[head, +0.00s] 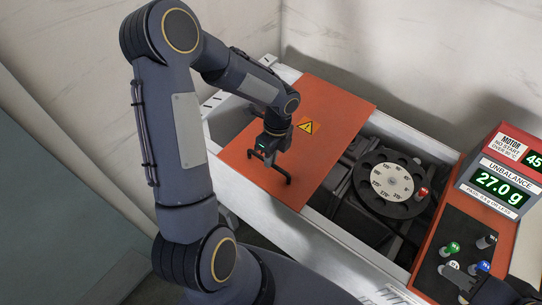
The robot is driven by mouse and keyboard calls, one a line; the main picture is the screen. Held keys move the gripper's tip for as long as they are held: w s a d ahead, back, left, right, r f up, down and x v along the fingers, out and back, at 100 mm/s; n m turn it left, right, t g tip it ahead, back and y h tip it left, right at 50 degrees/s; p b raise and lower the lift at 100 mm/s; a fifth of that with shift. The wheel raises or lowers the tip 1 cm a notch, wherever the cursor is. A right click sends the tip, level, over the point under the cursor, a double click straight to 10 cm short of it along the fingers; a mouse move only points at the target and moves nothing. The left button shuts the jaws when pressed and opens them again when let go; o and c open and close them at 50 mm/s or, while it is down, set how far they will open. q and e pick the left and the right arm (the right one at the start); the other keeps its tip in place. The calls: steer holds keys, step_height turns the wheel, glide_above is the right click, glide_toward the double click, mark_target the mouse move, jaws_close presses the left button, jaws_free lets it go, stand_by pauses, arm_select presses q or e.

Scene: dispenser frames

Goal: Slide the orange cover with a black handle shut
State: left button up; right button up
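The orange cover (335,100) with a yellow warning triangle lies over the left part of a pale machine frame. Its black handle (286,178) is a bar near the cover's front left. My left gripper (268,157) is down at the handle, over its upper part. The gripper's body hides much of the contact, so I cannot tell whether the fingers are closed on the bar. My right gripper (462,284) shows only partly, dark, at the bottom right corner by the control panel. Its fingers are not clear.
Right of the cover the frame is open, showing a black rotor with a white numbered dial (392,182) and a red-topped piece at its edge. An orange panel (432,270) with several coloured knobs stands further right, below a display (498,187) reading 27.0 g. A wall runs behind.

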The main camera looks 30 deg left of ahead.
arm_select(q)
jaws_close()
steer(key=shift+d, duration=0.1)
steer(key=shift+d, duration=0.25)
steer(key=s+d+b, duration=0.2)
steer(key=d, duration=1.4)
steer(key=s+d+b, duration=0.1)
steer(key=d+b, duration=0.2)
steer(key=d, duration=1.3)
steer(key=shift+s+d, duration=0.3)
steer(key=shift+s, duration=0.05)
steer(key=shift+r, duration=0.1)
steer(key=o, duration=0.5)
jaws_free()
steer(key=shift+d, duration=0.15)
steer(key=shift+o, duration=0.3)
